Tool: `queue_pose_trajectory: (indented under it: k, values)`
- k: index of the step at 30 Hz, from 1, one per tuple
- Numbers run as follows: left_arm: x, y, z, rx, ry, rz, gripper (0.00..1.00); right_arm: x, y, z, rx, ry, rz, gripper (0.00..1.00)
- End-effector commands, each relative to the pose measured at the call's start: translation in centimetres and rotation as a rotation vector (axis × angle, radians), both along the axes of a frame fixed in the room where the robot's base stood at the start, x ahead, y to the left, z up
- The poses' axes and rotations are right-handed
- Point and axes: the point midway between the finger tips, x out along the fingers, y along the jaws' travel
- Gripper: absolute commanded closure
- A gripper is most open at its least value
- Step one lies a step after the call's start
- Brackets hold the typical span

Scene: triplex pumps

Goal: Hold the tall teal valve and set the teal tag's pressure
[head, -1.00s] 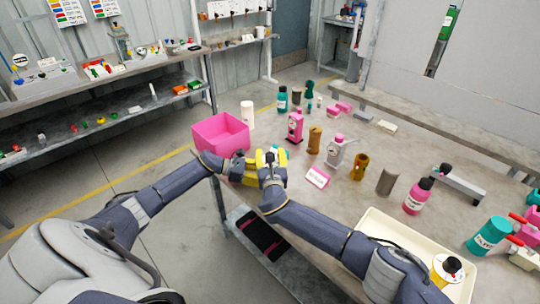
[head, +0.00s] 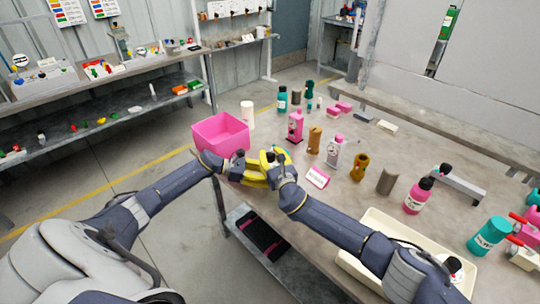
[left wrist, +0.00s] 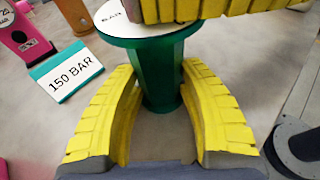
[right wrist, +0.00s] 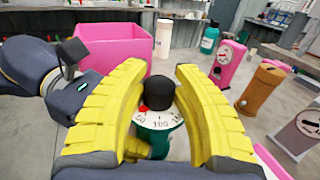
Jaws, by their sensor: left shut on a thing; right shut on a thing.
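The tall teal valve (left wrist: 160,75) stands upright between the yellow fingers of my left gripper (left wrist: 158,92), which is shut on its body. Its top carries a white dial, also seen in the right wrist view (right wrist: 160,122), with pressure numbers and a red mark left of the knob. My right gripper (right wrist: 160,80) is shut on the black knob (right wrist: 158,92) above the dial. The exact setting is hard to read. The teal-edged tag (left wrist: 68,72) reads 150 BAR and lies left of the valve. In the head view the grippers mostly hide the valve.
A pink bin (head: 219,134) stands just behind my left gripper. A pink-edged tag (head: 317,177), a pink pump (head: 295,127), a grey one (head: 334,151) and brown parts (head: 315,139) stand to the right. A cream tray (head: 405,242) lies near my right arm.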

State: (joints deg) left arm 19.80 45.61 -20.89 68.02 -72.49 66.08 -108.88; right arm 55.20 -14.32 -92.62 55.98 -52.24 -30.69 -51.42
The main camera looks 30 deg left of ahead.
Motion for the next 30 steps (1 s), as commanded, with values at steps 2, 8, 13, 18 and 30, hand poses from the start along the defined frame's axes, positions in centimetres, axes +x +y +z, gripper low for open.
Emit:
queue_pose_trajectory:
  k: [2,8,13,18,30]
  values:
    - [-0.02,-0.02,-0.05,0.001,0.001,-0.001,0.76,0.04,0.06,0.3,0.005,-0.004,0.028,1.0]
    - [-0.04,-0.04,-0.11,0.0,0.002,-0.001,0.76,-0.05,0.18,0.46,0.006,-0.007,0.089,1.0]
    - [-0.06,-0.05,-0.16,0.001,0.002,-0.001,0.76,-0.05,0.14,0.29,-0.001,-0.004,0.122,1.0]
    - [-0.06,-0.05,-0.16,0.001,0.002,-0.001,0.76,-0.04,0.09,0.18,-0.005,0.0,0.134,1.0]
    - [-0.05,-0.01,-0.12,0.002,0.001,0.0,0.76,-0.02,0.05,0.11,-0.006,0.0,0.134,0.6]
